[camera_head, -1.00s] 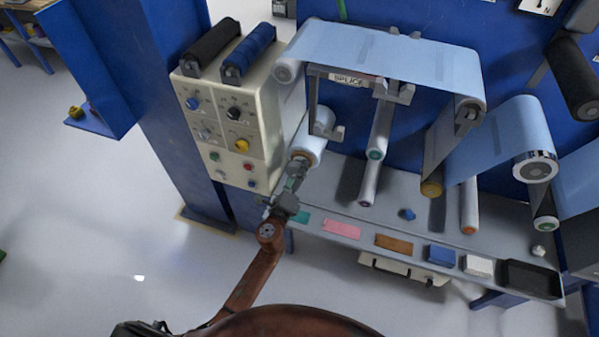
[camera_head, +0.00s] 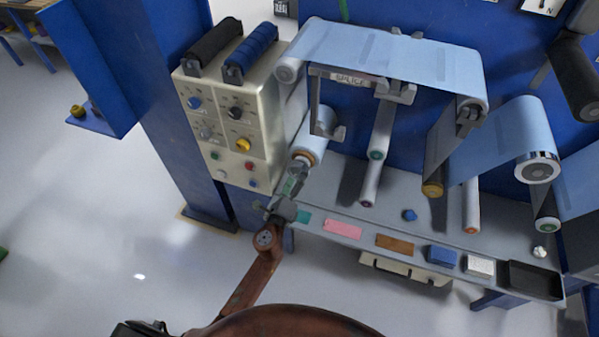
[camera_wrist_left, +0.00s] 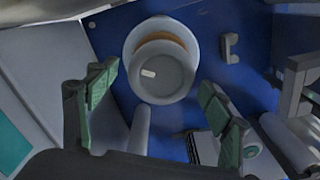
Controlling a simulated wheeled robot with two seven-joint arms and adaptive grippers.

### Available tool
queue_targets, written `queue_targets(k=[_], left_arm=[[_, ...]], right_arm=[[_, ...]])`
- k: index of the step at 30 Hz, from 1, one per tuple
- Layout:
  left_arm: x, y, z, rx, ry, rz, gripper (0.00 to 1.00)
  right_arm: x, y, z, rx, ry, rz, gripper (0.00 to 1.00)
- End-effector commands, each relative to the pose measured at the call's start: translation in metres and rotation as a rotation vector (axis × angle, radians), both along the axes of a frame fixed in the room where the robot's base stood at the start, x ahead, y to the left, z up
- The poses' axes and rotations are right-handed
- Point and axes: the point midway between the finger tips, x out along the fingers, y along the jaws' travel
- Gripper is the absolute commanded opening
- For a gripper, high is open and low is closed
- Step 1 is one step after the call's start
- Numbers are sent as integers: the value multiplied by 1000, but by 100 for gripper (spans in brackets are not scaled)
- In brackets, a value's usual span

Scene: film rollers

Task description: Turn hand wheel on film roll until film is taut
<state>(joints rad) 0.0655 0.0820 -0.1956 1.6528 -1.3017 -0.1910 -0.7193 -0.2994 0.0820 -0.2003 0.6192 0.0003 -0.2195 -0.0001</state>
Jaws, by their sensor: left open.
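The film roll (camera_head: 313,138) with its round end wheel (camera_head: 303,157) is at the left of the film path, under the splice plate. In the left wrist view the grey hand wheel (camera_wrist_left: 161,74) with a small white mark faces the camera, an orange ring behind it. My left gripper (camera_head: 293,186) is just in front of this wheel. In the left wrist view its green-padded fingers (camera_wrist_left: 160,100) are spread apart to either side below the wheel, with nothing between them. The blue film (camera_head: 385,55) runs over the upper rollers. My right gripper is not clearly visible.
A cream control box (camera_head: 232,115) with knobs and buttons stands left of the wheel. Vertical-looking rollers (camera_head: 376,155) stand right of the film roll.

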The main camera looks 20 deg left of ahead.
Motion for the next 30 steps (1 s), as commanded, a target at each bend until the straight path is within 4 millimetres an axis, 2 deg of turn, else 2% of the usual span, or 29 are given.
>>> queue_targets(k=[1,6,12,18,30], left_arm=[[-12,1,-2,0,3,1,74],[-50,2,-1,0,3,1,74],[-81,3,-1,0,2,0,74],[-93,3,0,1,0,-1,74],[-94,3,0,1,0,-1,74]], right_arm=[[0,0,0,0,0,0,74],[0,1,0,1,0,-1,74],[0,2,0,1,0,-1,74],[0,2,0,2,0,-1,74],[0,2,0,2,0,-1,74]])
